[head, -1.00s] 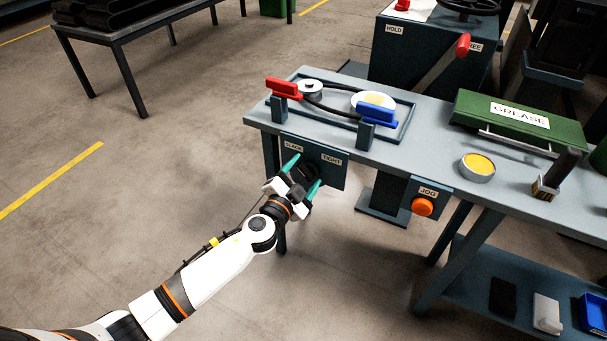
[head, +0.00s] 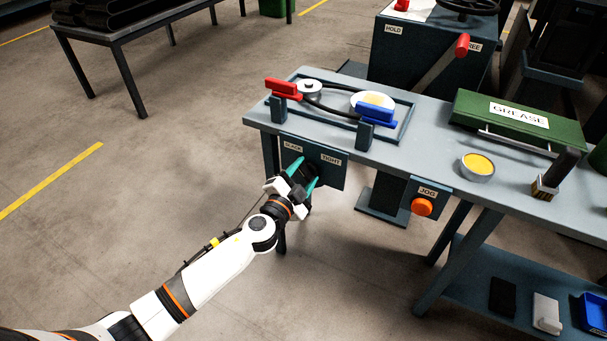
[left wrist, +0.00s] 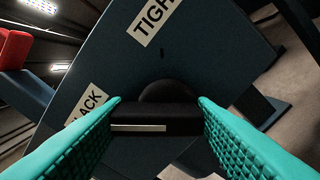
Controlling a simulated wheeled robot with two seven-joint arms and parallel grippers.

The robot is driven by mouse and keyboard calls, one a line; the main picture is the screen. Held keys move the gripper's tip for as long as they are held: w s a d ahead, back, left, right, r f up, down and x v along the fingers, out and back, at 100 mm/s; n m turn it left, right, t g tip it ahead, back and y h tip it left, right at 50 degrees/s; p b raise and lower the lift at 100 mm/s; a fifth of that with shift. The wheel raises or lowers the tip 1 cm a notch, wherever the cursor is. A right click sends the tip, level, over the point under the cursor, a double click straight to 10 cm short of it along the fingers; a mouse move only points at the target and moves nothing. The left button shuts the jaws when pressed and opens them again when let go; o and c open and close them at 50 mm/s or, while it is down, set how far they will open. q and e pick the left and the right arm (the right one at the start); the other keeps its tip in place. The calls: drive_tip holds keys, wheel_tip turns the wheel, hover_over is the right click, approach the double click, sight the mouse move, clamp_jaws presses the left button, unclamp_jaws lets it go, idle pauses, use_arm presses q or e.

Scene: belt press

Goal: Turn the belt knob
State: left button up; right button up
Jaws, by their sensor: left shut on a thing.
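The belt knob (left wrist: 158,121) is black with a pale line on its bar, in front of a dark panel (left wrist: 90,60) lettered SLACK and TIGHT. In the head view the panel (head: 332,176) hangs on the front of the bench, and the knob is mostly hidden by my gripper. My left gripper (head: 302,170) has its teal fingers at the panel. In the left wrist view its fingers (left wrist: 160,104) are on both ends of the knob's bar, shut on it. The bar lies nearly level between the fingers there, while the panel looks tilted. My right gripper is not in view.
On the bench (head: 420,150) stand a belt loop (head: 335,108) with red (head: 284,88) and blue (head: 377,115) handles, a green grease box (head: 515,118) and a yellow tin (head: 477,166). An orange jog button (head: 422,207) sits right of the panel.

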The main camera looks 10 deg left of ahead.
use_arm(q)
drive_tip(key=m, duration=0.6)
drive_tip(key=shift+r+p, duration=0.3)
drive_tip(key=m, duration=0.5)
drive_tip(key=shift+d+p, duration=0.25)
drive_tip(key=shift+p, duration=0.1)
drive_tip(key=m, duration=0.3)
drive_tip(key=shift+d+m+p, duration=0.1)
drive_tip(key=shift+m+p, duration=0.2)
drive_tip(key=shift+m, duration=1.1)
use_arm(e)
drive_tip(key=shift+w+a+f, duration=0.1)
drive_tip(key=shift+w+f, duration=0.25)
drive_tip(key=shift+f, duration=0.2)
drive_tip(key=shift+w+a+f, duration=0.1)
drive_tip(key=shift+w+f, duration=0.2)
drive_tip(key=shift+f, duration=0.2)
use_arm(q)
drive_tip(key=shift+d, duration=0.1)
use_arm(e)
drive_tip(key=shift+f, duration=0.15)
use_arm(q)
drive_tip(key=o, duration=0.9)
drive_tip(key=shift+s+f, duration=0.1)
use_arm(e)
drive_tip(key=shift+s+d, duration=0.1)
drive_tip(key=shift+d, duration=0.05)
